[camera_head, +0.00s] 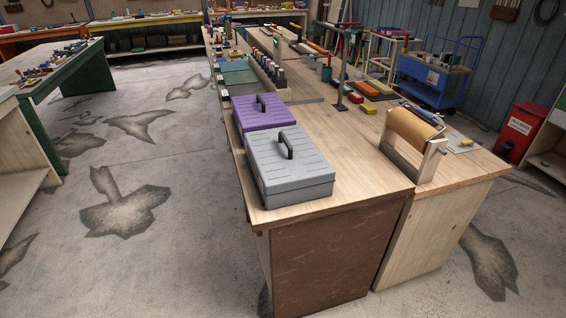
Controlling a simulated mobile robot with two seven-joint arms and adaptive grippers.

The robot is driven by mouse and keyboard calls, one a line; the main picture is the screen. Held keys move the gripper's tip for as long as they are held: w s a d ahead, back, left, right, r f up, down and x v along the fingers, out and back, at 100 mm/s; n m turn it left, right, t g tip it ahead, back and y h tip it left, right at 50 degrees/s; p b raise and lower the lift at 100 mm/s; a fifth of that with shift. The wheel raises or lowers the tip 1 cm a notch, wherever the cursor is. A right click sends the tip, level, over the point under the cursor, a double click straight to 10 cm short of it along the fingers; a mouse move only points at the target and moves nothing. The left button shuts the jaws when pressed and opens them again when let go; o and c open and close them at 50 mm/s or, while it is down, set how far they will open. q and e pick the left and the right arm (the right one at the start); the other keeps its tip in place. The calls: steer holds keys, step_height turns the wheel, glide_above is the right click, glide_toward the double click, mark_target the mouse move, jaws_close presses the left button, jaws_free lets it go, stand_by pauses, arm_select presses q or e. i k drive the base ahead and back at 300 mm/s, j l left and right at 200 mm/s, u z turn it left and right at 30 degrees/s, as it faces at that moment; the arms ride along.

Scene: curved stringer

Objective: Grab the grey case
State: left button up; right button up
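The grey case (290,172) is a closed box with a ribbed lid and a dark carrying handle on top. It sits near the front left corner of the long wooden workbench (365,170). A purple case (262,113) of similar shape stands right behind it, with a dark handle too. Neither of my grippers shows in the head view.
Tools and small boxes cover the bench's far part. Open concrete floor (150,240) lies left of the bench. A blue cart (432,80) and red bin (518,130) stand at right.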

mark_target(285, 167)
steer(key=i+j, duration=0.15)
steer(key=j, duration=0.2)
steer(key=i+j, duration=0.2)
steer(key=j, duration=0.2)
steer(key=i+j+z, duration=0.15)
steer(key=j, duration=0.15)
steer(key=i+j+z, duration=0.1)
steer(key=j, duration=0.25)
steer(key=j+z, duration=0.15)
steer(key=j, duration=0.15)
steer(key=i+j, duration=0.05)
